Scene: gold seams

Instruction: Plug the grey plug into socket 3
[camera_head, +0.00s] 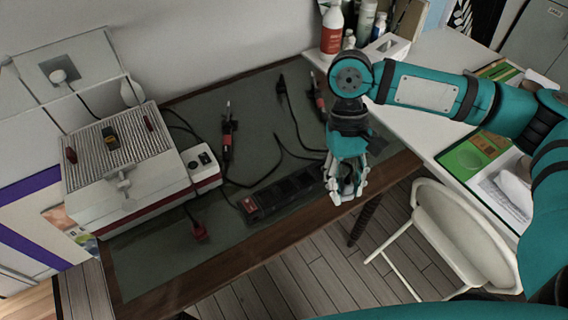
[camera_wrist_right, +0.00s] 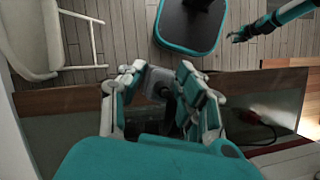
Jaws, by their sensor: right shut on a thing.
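My right gripper (camera_head: 345,192) is over the table's front edge, by the right end of the black power strip (camera_head: 254,213). In the right wrist view the fingers (camera_wrist_right: 160,88) are shut on the grey plug (camera_wrist_right: 157,82). The fingers hide much of the plug, and its prongs do not show. The strip lies on the dark mat, with a red switch at its left end. Its socket numbers are too small to read, and the gripper partly hides its right end. My left gripper (camera_wrist_right: 240,35) shows small in the right wrist view, away from the strip; its jaw opening is unclear.
A red plug (camera_head: 198,231) lies on the mat left of the strip. A white-and-red machine (camera_head: 130,170) stands at left. Soldering-type tools (camera_head: 228,135) and loose cables lie behind the strip. A white chair (camera_head: 450,235) stands front right. Bottles (camera_head: 332,30) stand at the back.

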